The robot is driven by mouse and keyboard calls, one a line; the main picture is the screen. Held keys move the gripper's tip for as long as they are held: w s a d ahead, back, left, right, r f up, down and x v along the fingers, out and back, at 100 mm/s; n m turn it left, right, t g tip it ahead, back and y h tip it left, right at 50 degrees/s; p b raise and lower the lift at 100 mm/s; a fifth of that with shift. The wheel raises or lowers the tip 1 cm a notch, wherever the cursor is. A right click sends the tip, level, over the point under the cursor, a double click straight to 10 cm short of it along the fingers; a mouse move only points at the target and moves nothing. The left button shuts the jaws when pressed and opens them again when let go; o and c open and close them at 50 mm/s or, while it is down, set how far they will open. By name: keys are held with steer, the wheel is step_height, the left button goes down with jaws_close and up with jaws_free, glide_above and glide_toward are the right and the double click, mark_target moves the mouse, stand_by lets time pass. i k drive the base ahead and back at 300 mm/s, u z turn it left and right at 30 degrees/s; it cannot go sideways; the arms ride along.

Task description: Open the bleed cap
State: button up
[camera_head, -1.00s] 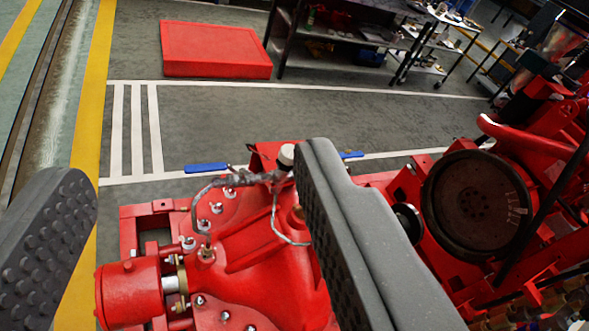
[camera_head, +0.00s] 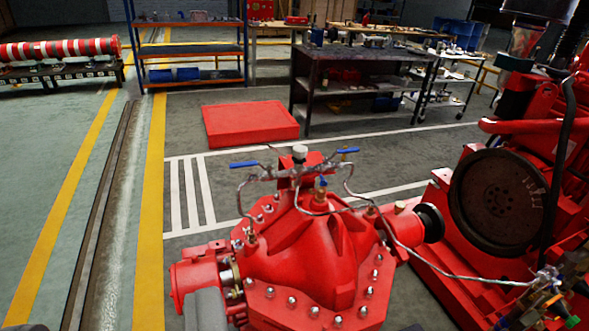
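The red pump casing (camera_head: 335,255) fills the lower middle, ringed with bolts. On its top are a small brass fitting with a blue part (camera_head: 320,190), a pale round cap or gauge (camera_head: 299,151) behind it, and thin pipes with two blue lever handles (camera_head: 243,164). I cannot tell for sure which of these is the bleed cap. My gripper (camera_head: 310,318) shows only as two grey fingertips at the bottom edge, wide apart. It is open, with nothing seen held between the tips, and the fittings are beyond it.
The red engine with a dark flywheel (camera_head: 497,202) stands at the right. A thin pipe (camera_head: 440,265) runs from the pump toward it. A red floor block (camera_head: 250,122) and a dark workbench (camera_head: 362,88) are behind.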

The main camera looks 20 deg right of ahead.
mark_target(299, 152)
steer(key=u, duration=0.1)
steer(key=k, duration=0.2)
steer(key=u, duration=2.05)
steer(key=k, duration=1.45)
steer(key=z, duration=1.6)
steer(key=i, duration=1.05)
